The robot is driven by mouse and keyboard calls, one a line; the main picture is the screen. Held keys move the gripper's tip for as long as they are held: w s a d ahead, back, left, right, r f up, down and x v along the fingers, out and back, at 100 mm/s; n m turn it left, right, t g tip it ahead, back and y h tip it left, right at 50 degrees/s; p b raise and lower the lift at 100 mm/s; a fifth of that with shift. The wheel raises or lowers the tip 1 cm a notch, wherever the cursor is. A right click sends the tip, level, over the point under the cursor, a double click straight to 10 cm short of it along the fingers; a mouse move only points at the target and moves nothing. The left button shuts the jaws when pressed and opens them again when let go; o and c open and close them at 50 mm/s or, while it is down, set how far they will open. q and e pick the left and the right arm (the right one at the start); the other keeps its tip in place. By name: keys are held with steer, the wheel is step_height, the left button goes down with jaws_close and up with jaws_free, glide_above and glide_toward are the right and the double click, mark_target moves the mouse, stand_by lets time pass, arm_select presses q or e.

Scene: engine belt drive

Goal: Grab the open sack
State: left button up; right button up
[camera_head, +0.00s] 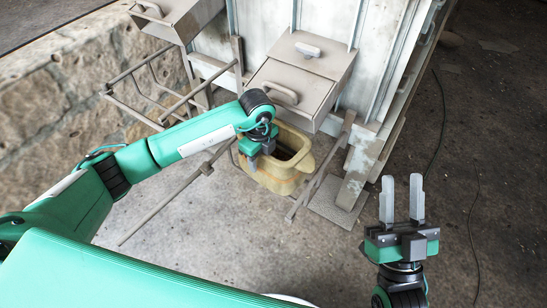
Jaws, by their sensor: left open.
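The open sack (272,181) is yellowish-tan with a dark opening at its top. It stands upright on the floor below a grey metal box. My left gripper (255,158) is at the left side of the sack's rim, pointing down. It is open; its fingertips are mostly hidden, and I cannot tell whether they touch the sack. My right gripper (402,199) is at the lower right, away from the sack. Its two grey fingers are apart with nothing between them.
Grey metal boxes with handles (300,75) jut from the machine above the sack. Thin metal bars (304,199) flank it on both sides. A low stone wall (55,110) runs along the left. The concrete floor (480,150) at the right is mostly clear, with a thin cable.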

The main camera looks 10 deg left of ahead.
arm_select(q)
jaws_close()
steer(key=shift+s+f, duration=0.15)
stand_by(1.0)
